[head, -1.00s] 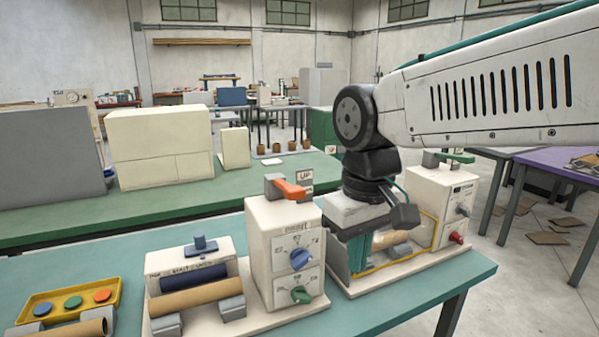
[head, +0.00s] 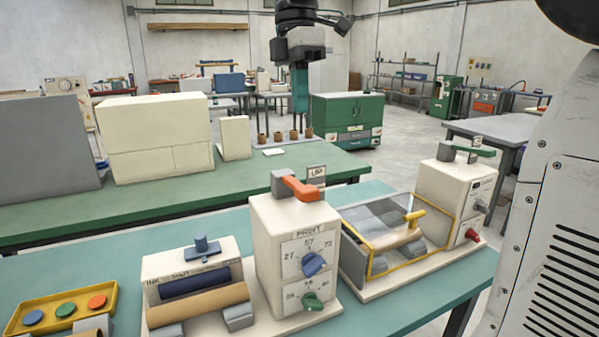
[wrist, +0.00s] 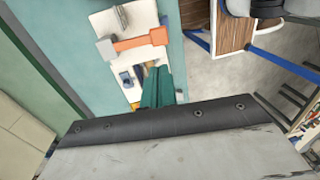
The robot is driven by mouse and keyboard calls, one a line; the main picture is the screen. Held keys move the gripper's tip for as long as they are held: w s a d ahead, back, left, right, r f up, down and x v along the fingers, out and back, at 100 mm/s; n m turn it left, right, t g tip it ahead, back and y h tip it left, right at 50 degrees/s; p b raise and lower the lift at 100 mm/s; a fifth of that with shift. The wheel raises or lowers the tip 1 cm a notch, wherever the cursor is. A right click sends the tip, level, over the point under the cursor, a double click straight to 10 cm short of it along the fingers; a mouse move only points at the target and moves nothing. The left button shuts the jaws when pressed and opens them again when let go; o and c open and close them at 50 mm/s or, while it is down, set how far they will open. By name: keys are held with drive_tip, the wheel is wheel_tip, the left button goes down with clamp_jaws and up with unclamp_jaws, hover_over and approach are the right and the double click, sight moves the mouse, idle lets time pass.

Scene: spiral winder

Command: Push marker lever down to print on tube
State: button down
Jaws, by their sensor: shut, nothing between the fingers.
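The marker is a cream housing with a small blue lever (head: 201,246) standing upright on top. A brown tube (head: 198,304) lies across the grey supports in front of it. My gripper (head: 298,106) is shut and empty, its teal fingers pointing down. In the head view it appears high up, well above the marker and to its right, touching nothing. In the wrist view the fingers (wrist: 158,84) show beside a cream unit with an orange handle (wrist: 138,41). I cannot clearly make out the marker lever there.
The cream dial unit with the orange handle (head: 299,188) stands right of the marker. A yellow-guarded unit (head: 403,243) stands farther right, and a yellow button tray (head: 61,307) lies at left. The green bench (head: 75,221) behind holds large boxes.

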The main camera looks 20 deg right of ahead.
sight(306, 188)
drive_tip(key=shift+d, duration=0.25)
drive_tip(key=shift+f, duration=0.1)
drive_tip(key=f, duration=0.4)
drive_tip(key=s+f, duration=0.1)
drive_tip(key=f, duration=0.8)
drive_tip(key=shift+s+a+f, duration=0.1)
drive_tip(key=shift+s+f, duration=0.3)
